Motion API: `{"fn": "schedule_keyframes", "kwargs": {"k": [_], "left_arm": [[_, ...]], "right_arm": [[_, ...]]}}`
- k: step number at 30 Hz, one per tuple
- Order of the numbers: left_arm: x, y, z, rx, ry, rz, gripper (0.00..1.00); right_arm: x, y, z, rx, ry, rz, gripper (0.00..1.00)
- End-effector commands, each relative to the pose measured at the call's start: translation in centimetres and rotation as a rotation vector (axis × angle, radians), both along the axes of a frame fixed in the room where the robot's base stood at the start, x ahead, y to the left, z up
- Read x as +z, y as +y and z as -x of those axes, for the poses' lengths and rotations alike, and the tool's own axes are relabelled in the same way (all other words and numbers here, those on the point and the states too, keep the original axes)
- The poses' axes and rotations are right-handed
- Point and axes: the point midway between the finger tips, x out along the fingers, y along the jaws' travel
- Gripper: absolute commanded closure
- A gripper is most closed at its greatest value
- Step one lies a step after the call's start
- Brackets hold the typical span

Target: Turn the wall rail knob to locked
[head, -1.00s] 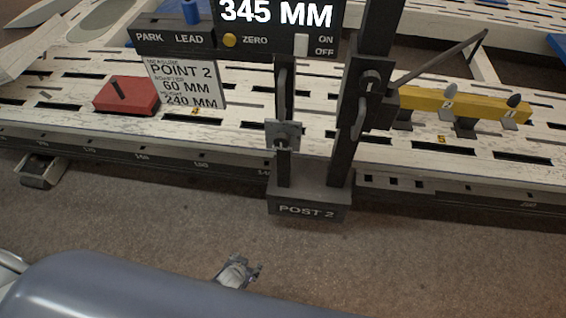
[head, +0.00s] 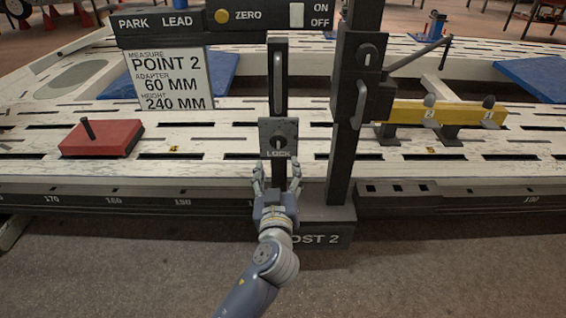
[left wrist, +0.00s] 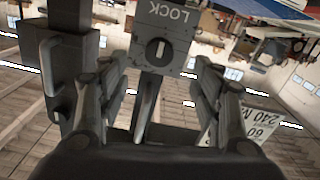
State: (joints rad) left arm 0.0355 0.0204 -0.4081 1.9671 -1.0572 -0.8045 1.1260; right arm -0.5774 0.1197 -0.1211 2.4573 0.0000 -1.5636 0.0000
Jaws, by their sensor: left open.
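A dark round knob (head: 279,142) sits on a small grey plate (head: 266,131) marked LOCK, on a dark upright bar at the post. In the left wrist view the knob (left wrist: 158,51) carries a pale line running along the picture's vertical, and the LOCK lettering appears upside down. My left gripper (head: 277,174) is open and empty, just below and in front of the plate. Its fingers (left wrist: 158,88) are spread to either side of the knob, apart from it. My right gripper is not in view.
The POST 2 upright (head: 350,130) with its lever stands close on the right. A display box (head: 150,30) and a sign (head: 168,82) are above left. A red block (head: 101,139) and a yellow bar (head: 400,111) rest on the slotted bench. The floor in front is clear.

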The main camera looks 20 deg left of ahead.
Motion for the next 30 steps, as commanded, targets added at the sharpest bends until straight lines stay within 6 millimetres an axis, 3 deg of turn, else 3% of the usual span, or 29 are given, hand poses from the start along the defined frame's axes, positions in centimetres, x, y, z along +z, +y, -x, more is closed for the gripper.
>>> {"fn": "schedule_keyframes", "kwargs": {"k": [8,21,30], "left_arm": [[0.9,0.7,-1.6,0.009,-0.027,0.009,0.41],[0.8,2.7,-8.7,0.007,-0.024,0.009,0.41],[0.7,3.1,-10.2,0.008,-0.022,0.009,0.41]], "right_arm": [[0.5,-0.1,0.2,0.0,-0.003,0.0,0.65],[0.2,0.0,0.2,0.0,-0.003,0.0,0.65],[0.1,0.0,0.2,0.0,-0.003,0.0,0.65]]}}
